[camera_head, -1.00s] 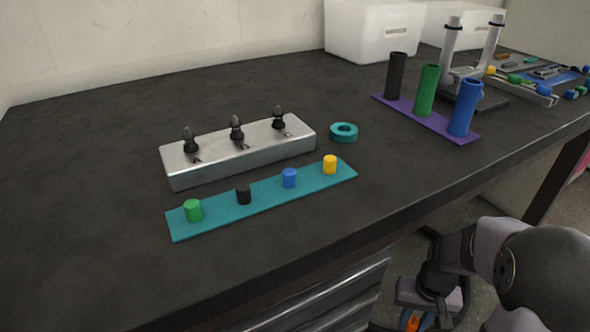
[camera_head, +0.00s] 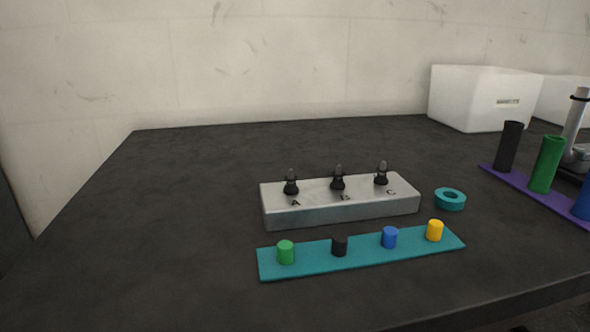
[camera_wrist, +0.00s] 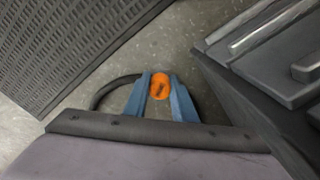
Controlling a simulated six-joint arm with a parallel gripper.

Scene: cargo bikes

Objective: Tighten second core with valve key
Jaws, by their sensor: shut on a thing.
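A metal block (camera_head: 340,206) marked A, B and C stands on the dark bench. It carries three black valve stems: one at A (camera_head: 291,183), a second at B (camera_head: 338,179) and a third at C (camera_head: 381,174). My gripper (camera_wrist: 160,90) shows only in the wrist view, with blue fingers shut on a small orange tool, which may be the valve key (camera_wrist: 160,84). The tool has a dark slot or mark on its face. My gripper hangs over the floor, away from the block. Whether each core is tight cannot be seen.
A teal strip (camera_head: 315,259) in front of the block holds green, black, blue and yellow caps. A teal ring (camera_head: 450,199) lies right of the block. Tubes stand on a purple base (camera_head: 517,183) at right. The bench's left side is clear.

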